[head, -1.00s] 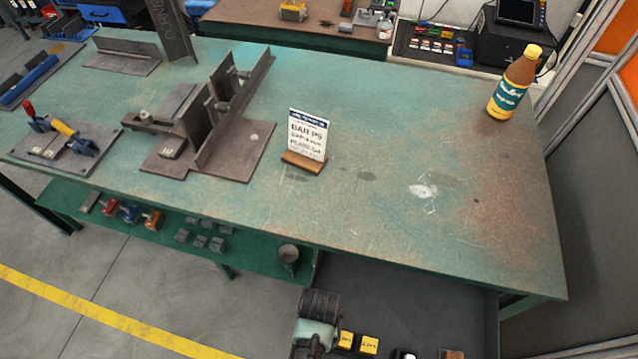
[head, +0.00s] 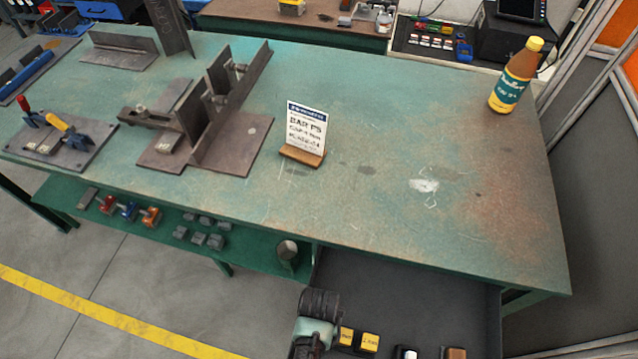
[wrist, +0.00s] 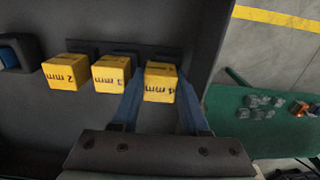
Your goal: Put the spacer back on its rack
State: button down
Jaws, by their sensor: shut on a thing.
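A yellow spacer marked 4 mm (wrist: 161,83) is between the two blue fingers of my gripper (wrist: 158,92) in the wrist view. My gripper is shut on it. The spacer is level with the row of other yellow spacers, at the dark rack (wrist: 135,50); whether it touches the rack is unclear. The spacers marked 3 mm (wrist: 111,75) and 2 mm (wrist: 65,72) stand beside it to the left. In the head view the 3 mm spacer (head: 345,337) and 2 mm spacer (head: 369,342) show right of my wrist, which hides the held one.
A dark tray (head: 400,285) surrounds the spacer row, beside the green workbench (head: 400,215). The bench holds a steel fixture (head: 225,150), a sign (head: 305,130) and a bottle (head: 513,78). A lower green shelf (head: 260,245) carries clamps and small blocks.

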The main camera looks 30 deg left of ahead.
jog(key=shift+f, duration=0.4)
jog(key=shift+c, duration=1.6)
grip_release()
notch_tip(320, 180, up, 13)
jog(key=p, duration=0.2)
